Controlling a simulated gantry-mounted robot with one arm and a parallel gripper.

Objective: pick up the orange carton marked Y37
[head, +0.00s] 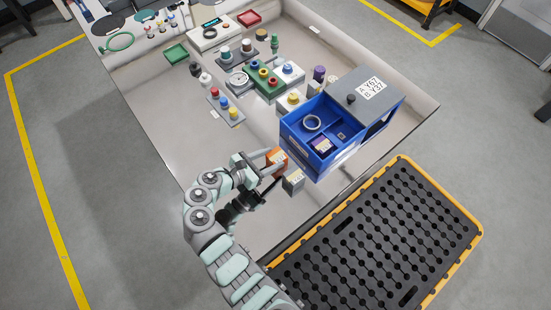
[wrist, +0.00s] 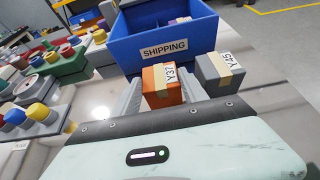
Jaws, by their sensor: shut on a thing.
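The orange carton (wrist: 160,83), with a white label reading Y37 and a tan tape strip, sits between my gripper's fingers (wrist: 156,96) in the wrist view. In the head view the orange carton (head: 277,161) shows at the end of my gripper (head: 271,167), near the front of the bench. My gripper is shut on it. I cannot tell whether the carton touches the bench top. A grey carton marked Y45 (wrist: 220,73) stands just to its right, and it also shows in the head view (head: 293,181).
A blue bin labelled SHIPPING (wrist: 165,35) stands just beyond the cartons, holding a ring and a small carton. A grey box (head: 372,91) labelled Y67 and Y37 is behind it. Several button stations (head: 226,109) lie left. A black perforated platform (head: 380,235) lies below the bench.

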